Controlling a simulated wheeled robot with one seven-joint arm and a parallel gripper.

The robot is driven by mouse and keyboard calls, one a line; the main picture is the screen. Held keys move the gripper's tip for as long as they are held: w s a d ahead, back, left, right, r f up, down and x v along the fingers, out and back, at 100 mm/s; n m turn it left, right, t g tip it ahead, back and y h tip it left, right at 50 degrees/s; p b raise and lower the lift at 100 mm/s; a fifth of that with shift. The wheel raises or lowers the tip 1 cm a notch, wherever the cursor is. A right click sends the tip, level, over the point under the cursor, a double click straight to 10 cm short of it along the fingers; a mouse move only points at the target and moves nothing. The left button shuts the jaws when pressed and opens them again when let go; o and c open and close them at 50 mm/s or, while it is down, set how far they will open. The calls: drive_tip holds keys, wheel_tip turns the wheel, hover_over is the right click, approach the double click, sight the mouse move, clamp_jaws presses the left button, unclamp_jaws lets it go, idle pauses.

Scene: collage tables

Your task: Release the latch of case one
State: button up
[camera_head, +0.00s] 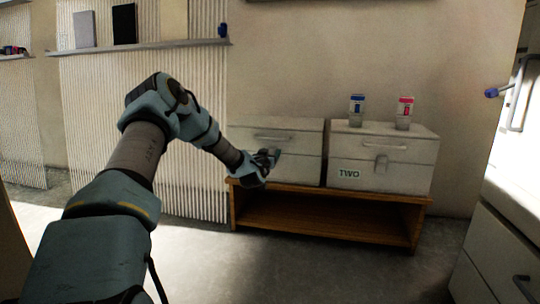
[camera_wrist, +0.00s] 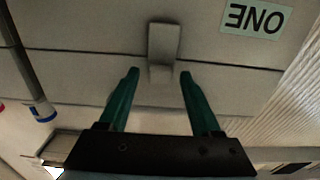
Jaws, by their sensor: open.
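Case one (camera_head: 300,168) is a pale box on the left of a low wooden bench, partly hidden behind my arm in the head view. In the wrist view its front (camera_wrist: 90,30) appears upside down with a green label reading ONE (camera_wrist: 256,18). Its latch (camera_wrist: 164,45) is a grey tab across the lid seam. My gripper (camera_wrist: 158,74) is open, its two green fingers spread either side of the latch's lower end in the picture. Whether they touch it I cannot tell. The gripper also shows in the head view (camera_head: 272,158) at the case front.
Case two (camera_head: 380,160), labelled TWO, stands close on the right with its own latch (camera_head: 381,163). The wooden bench (camera_head: 325,193) has an open lower shelf. White drawers (camera_head: 505,250) stand at right.

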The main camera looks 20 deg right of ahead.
drive_tip(key=shift+c, duration=0.2)
clamp_jaws()
